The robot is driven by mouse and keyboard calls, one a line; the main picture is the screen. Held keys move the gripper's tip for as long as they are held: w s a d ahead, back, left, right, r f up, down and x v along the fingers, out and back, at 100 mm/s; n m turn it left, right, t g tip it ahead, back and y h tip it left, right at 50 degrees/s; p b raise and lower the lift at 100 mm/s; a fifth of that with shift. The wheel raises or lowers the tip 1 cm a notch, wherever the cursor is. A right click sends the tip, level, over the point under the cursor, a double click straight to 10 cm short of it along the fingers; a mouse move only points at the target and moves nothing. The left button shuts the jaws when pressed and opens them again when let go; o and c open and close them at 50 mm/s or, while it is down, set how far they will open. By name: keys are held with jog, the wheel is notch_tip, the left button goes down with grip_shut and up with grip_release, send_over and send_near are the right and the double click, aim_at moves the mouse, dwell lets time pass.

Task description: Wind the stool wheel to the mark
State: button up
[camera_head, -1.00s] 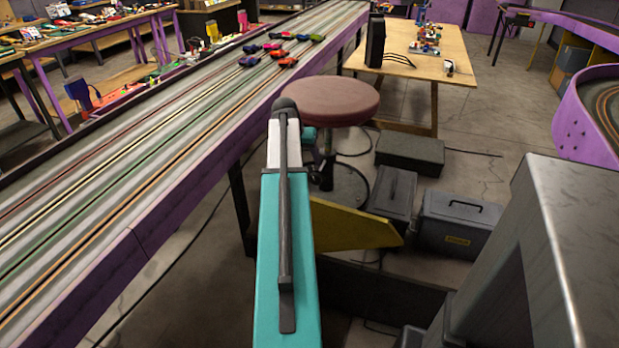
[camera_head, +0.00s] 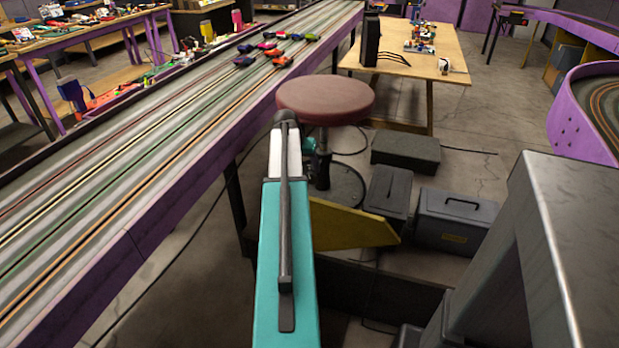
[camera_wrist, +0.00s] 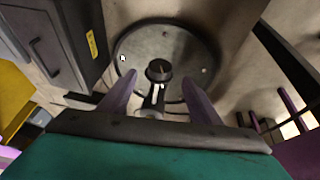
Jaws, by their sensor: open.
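The stool has a round dark red seat (camera_head: 325,99) on a dark column, over a round base plate (camera_head: 338,187) on the floor, just beyond my arm's end. In the wrist view a dark round disc (camera_wrist: 188,45) with small pale spots lies beyond my fingers; it looks like the base plate. A black round cap (camera_wrist: 158,69) with a pale mark shows in front of the disc. My gripper (camera_wrist: 160,80) is open, its two purple fingers apart on either side of this cap with nothing gripped.
A purple-sided slot track (camera_head: 150,150) with several toy cars runs along the left. Grey cases (camera_head: 455,220) stand on the floor right of the stool. A wooden table (camera_head: 440,75) stands behind. Open floor (camera_head: 480,130) lies to the right.

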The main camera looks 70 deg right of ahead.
aim_at(310, 177)
jog(key=x, duration=0.8)
jog(key=shift+d, duration=0.1)
jog(key=c, duration=1)
